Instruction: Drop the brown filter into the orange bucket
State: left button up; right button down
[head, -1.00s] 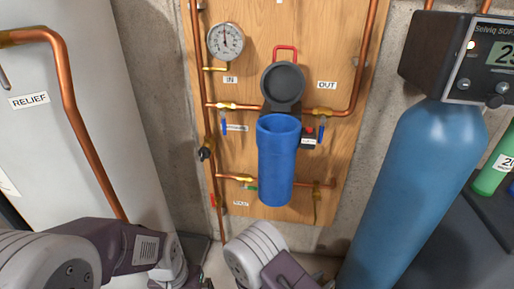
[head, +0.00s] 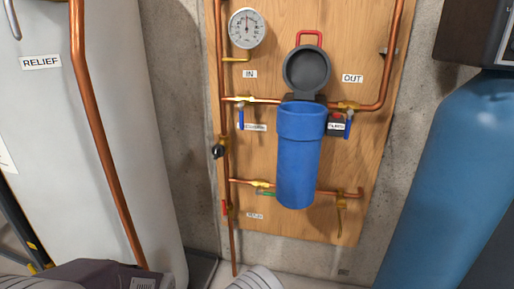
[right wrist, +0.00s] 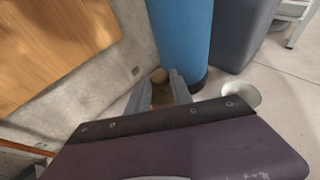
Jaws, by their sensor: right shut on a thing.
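In the right wrist view my right gripper (right wrist: 158,94) is shut on a brown thing, which looks like the brown filter (right wrist: 159,76). Only its tan rounded end and a brown strip between the grey fingers show; the rest is hidden. It is held above the concrete floor, in front of the blue tank. The orange bucket is not identifiable in either view. My left gripper is out of view; only arm parts show at the bottom of the head view.
The blue filter housing (head: 299,155) hangs open-topped on the wooden panel (head: 345,205), with copper pipes and valves around it. A large blue tank (head: 440,185) stands at the right. A white tank (head: 85,120) stands at the left. A pale round container (right wrist: 240,96) sits on the floor.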

notch_tip(320, 180, down, 6)
jog(key=b, duration=0.5)
jog(key=shift+r, duration=0.2)
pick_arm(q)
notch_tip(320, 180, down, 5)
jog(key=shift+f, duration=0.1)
pick_arm(e)
jog(key=shift+r, duration=0.15)
jog(key=c, duration=1.1)
grip_release()
jog(key=shift+o, duration=0.2)
